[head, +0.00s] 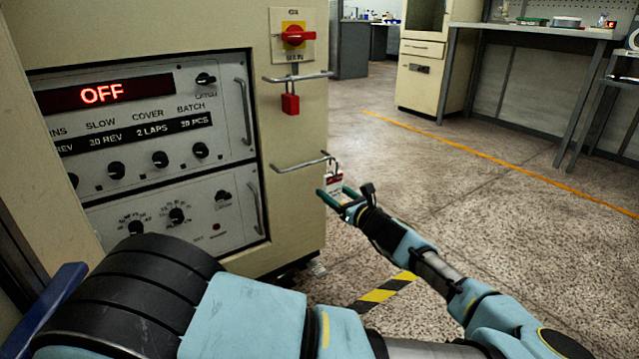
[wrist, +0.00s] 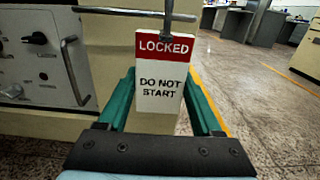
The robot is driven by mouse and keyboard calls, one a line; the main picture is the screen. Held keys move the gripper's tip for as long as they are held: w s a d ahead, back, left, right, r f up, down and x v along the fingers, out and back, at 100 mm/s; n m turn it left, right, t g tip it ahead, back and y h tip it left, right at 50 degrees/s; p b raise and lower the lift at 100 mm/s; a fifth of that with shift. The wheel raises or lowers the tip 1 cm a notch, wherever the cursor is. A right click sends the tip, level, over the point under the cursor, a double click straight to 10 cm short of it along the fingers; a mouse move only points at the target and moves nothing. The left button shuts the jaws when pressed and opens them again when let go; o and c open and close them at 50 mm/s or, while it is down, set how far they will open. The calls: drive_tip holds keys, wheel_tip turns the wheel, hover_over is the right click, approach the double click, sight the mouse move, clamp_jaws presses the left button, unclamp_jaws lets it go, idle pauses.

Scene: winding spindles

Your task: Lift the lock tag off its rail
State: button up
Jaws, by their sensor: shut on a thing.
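The lock tag (wrist: 160,82) is a white card with a red band reading LOCKED and DO NOT START below. In the wrist view it stands upright between the green fingers of my gripper (wrist: 165,100). A grey hook or shackle at its top meets the rail (wrist: 135,12). In the head view the tag (head: 333,183) hangs at the right end of the lower rail (head: 300,164) on the cream cabinet. My gripper (head: 338,197) is shut on the tag there. Whether the hook bears on the rail is too small to tell.
A red padlock (head: 290,103) hangs under the upper rail (head: 297,78), below a red rotary switch (head: 294,36). The control panel (head: 150,150) shows OFF, with handles sticking out. The floor to the right is open, up to a workbench (head: 540,30).

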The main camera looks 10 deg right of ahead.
sight(334, 186)
drive_tip(key=shift+s+d, duration=0.15)
drive_tip(key=shift+s, duration=0.15)
drive_tip(key=shift+r, duration=0.1)
drive_tip(key=shift+s+d+r+p, duration=0.35)
drive_tip(key=shift+s+p, duration=0.15)
drive_tip(key=shift+s, duration=0.3)
drive_tip(key=shift+s+d+r+p, duration=0.4)
drive_tip(key=shift+s+p, duration=0.15)
drive_tip(key=shift+s, duration=0.2)
drive_tip(key=shift+s+d+r+p, duration=0.35)
drive_tip(key=shift+s+p, duration=0.15)
drive_tip(key=shift+s, duration=0.3)
drive_tip(key=shift+s+d+r+p, duration=0.2)
drive_tip(key=shift+s+d+p, duration=0.15)
drive_tip(key=shift+s, duration=0.3)
drive_tip(key=shift+s+d+r+p, duration=0.15)
drive_tip(key=shift+s+d+p, duration=0.15)
drive_tip(key=shift+s, duration=0.3)
